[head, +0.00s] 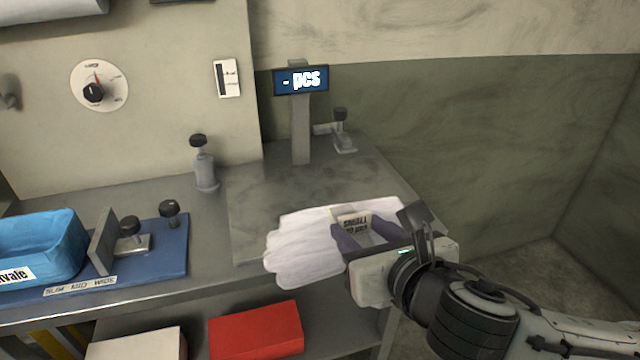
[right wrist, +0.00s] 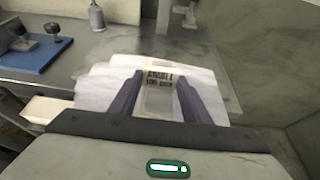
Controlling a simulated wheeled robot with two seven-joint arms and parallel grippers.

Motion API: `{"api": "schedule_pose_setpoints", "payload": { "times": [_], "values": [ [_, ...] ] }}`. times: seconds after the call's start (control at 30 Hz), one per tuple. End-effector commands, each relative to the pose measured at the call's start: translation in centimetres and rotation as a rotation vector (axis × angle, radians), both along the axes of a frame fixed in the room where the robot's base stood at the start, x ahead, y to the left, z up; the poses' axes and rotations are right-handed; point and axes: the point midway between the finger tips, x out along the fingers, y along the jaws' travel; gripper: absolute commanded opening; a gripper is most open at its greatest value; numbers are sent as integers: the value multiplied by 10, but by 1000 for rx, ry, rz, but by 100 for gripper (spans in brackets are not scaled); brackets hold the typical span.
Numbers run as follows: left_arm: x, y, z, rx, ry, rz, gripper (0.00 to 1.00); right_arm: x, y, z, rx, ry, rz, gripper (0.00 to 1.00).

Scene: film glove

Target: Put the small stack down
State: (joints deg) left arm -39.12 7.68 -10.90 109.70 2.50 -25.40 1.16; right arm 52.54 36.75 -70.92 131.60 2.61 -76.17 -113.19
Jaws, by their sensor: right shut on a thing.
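The small stack (head: 300,248) is a pile of white gloves with a paper band marked "SMALL" (head: 354,221). My right gripper (head: 366,236) is shut on its near right end at the band. In the right wrist view the two dark fingers stand on either side of the band, and the white stack (right wrist: 100,90) spreads out past them. The stack is over the right part of the grey bench (head: 250,195); I cannot tell whether it touches the top. My left gripper is not in view.
A post with a display reading "- pcs" (head: 300,80) stands behind the stack. A clamp (head: 343,140) and a bottle (head: 204,170) are nearby. A blue bin (head: 40,245) and blue board (head: 172,255) lie left. A red box (head: 255,332) is below.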

Motion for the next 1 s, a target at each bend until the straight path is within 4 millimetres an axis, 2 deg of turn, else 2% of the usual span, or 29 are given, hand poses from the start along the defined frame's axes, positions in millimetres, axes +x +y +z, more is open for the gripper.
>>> {"api": "schedule_pose_setpoints", "payload": {
  "times": [0.17,0.7,0.83,1.0],
  "values": [
    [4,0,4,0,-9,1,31,17,0,5,2,-2,-13,20],
    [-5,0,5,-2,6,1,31,148,43,6,2,-2,-12,20],
    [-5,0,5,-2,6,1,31,167,49,5,2,-1,-12,20],
    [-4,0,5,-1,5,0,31,176,52,4,2,-3,-11,20]
  ]
}}
